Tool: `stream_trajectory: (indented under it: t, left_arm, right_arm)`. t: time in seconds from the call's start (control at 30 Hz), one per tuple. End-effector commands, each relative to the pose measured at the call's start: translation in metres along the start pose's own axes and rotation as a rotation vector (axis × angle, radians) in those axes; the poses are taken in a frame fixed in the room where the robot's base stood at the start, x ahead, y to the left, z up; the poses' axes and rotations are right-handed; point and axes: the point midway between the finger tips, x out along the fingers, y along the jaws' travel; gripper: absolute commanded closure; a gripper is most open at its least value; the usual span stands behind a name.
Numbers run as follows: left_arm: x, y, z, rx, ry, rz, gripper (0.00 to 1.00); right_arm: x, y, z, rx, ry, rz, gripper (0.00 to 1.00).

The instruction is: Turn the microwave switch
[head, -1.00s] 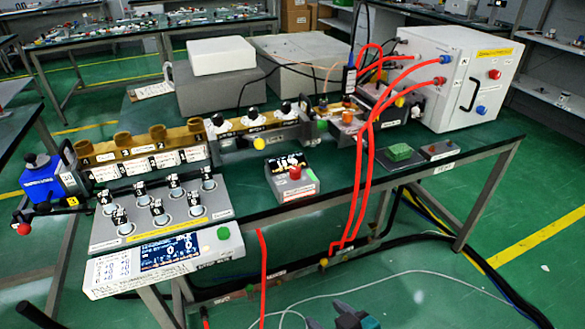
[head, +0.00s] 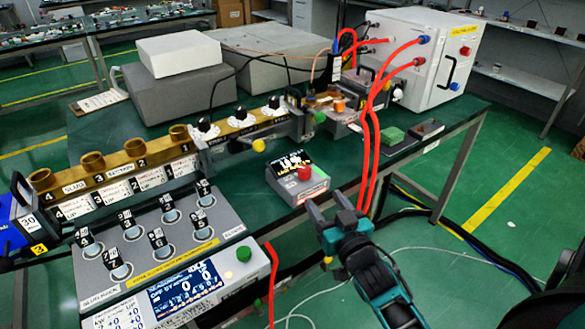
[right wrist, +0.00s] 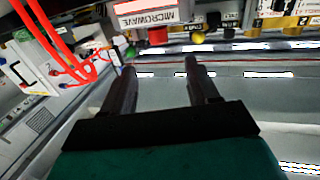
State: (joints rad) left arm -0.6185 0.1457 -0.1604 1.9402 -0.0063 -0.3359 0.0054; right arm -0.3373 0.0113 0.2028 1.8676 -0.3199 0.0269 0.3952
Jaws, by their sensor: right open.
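A small grey box with a red knob (head: 304,173) on its sloped top stands near the front edge of the table. Its dark display panel is behind the knob. In the right wrist view the red knob (right wrist: 157,36) shows beside a label reading MICROWAVE (right wrist: 150,17), beyond the fingertips. My right gripper (head: 326,204) is open and empty, just in front of and to the right of the box. In the right wrist view its two dark fingers (right wrist: 160,68) are apart with nothing between them. My left gripper is out of view.
Red hoses (head: 370,150) hang close to the right of the gripper, from a white cabinet (head: 425,50). A grey panel with several switches (head: 160,235) and a screen (head: 185,290) stands left of the box.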

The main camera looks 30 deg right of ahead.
Motion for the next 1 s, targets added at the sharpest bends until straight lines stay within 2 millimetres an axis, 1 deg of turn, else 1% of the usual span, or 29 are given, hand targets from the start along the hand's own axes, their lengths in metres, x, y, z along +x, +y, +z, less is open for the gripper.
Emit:
stream_trajectory:
  t: [0.13, 0.23, 0.7, 0.83, 1.0]
  left_arm:
    - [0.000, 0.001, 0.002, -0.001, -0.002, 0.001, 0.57]
    - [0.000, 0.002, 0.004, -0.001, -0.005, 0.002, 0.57]
    - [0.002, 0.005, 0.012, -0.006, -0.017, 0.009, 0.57]
    - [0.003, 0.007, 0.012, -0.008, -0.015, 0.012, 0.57]
    - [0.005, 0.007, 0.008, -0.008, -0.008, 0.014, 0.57]
  right_arm:
    - [0.006, 0.002, -0.002, 0.002, 0.009, 0.004, 0.41]
    - [0.017, 0.002, -0.002, 0.003, 0.011, 0.003, 0.41]
    - [0.102, 0.002, -0.002, 0.001, 0.009, 0.003, 0.41]
    - [0.118, 0.002, -0.002, 0.002, 0.008, 0.003, 0.41]
    - [0.129, 0.002, -0.002, 0.002, 0.007, 0.003, 0.41]
